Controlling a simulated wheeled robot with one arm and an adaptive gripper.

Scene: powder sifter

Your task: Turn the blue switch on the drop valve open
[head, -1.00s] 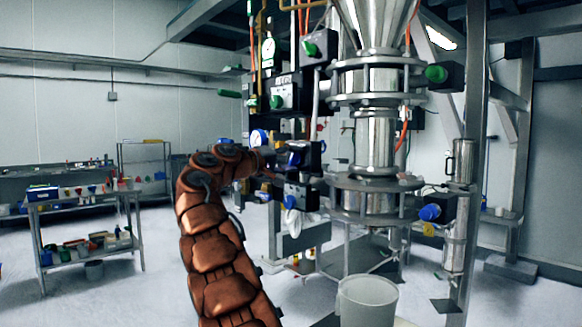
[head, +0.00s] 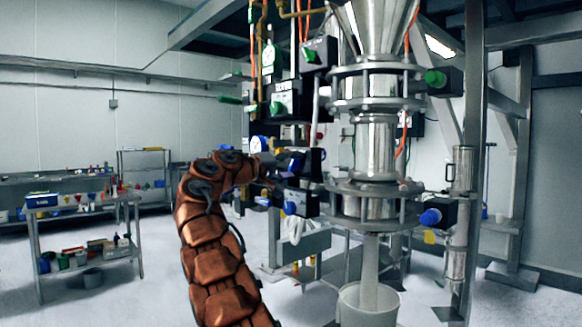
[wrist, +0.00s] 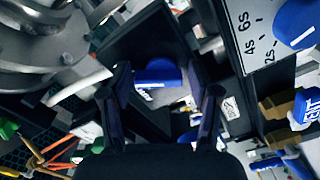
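A blue switch (wrist: 158,72) on a black box shows in the wrist view, straight ahead and between my two fingertips. My gripper (head: 286,163) is open, with one dark finger on each side of the switch and visible gaps beside it. I cannot tell whether a finger touches it. In the head view my gripper hides much of the black box (head: 316,160) it faces. The lower flange of the steel column (head: 374,190) stands to its right. A pale stream of powder (head: 370,262) falls from it into a white bucket (head: 366,318).
Other blue knobs sit on black boxes lower left (head: 290,207) and right (head: 430,217) of the column. A blue timer dial (wrist: 298,22) is close at the upper right in the wrist view. Green knobs (head: 435,78) are higher. A shelf table (head: 85,202) stands far left.

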